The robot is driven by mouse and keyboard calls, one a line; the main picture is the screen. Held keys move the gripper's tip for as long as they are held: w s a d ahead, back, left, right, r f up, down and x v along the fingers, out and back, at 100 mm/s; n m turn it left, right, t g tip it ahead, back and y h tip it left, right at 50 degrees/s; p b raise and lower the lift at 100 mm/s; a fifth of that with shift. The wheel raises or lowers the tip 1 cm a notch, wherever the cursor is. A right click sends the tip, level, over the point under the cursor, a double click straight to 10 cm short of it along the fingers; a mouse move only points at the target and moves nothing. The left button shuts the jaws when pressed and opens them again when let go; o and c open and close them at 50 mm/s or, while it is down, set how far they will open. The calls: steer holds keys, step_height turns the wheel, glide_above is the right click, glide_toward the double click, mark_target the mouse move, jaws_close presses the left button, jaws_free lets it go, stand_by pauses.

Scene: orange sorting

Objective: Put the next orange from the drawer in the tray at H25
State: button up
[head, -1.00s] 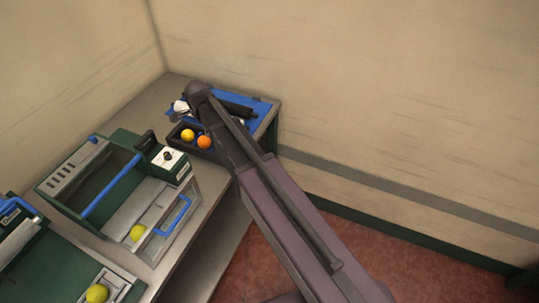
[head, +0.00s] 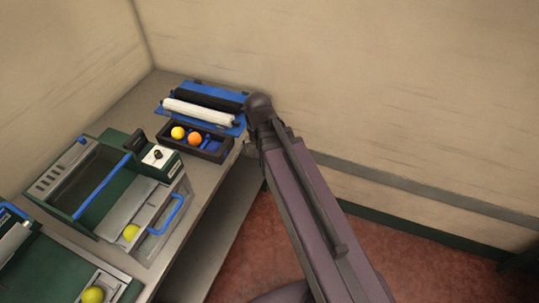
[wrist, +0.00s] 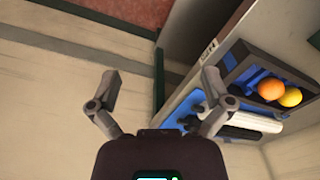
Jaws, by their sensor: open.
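A dark tray (head: 228,153) with blue inside stands at the bench's far end. It holds a yellow fruit (head: 178,133) and an orange one (head: 195,139) side by side, with bare blue to their right. The tray also shows in the wrist view (wrist: 237,62). A pulled-out drawer (head: 150,248) with a blue handle holds a yellow-green fruit (head: 131,232). A second drawer (head: 117,284) at lower left holds another yellow-green fruit (head: 93,294). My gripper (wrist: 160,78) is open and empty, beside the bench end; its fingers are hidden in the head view.
A blue rack (head: 236,130) with a white roller (head: 200,112) and a black roller (head: 208,96) lies behind the tray. A green cabinet (head: 80,215) with a knob box (head: 160,157) stands nearer. Walls close in behind and right. A label (wrist: 209,48) is too small to read surely.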

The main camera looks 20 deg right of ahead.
steer(key=s+d+n, duration=0.1)
steer(key=s, duration=0.1)
steer(key=s+d+n, duration=0.1)
steer(key=s, duration=0.1)
steer(key=shift+d+n, duration=0.2)
steer(key=shift+n, duration=0.1)
steer(key=shift+w+r, duration=0.1)
step_height(320, 180, up, 11)
steer(key=p, duration=1.1)
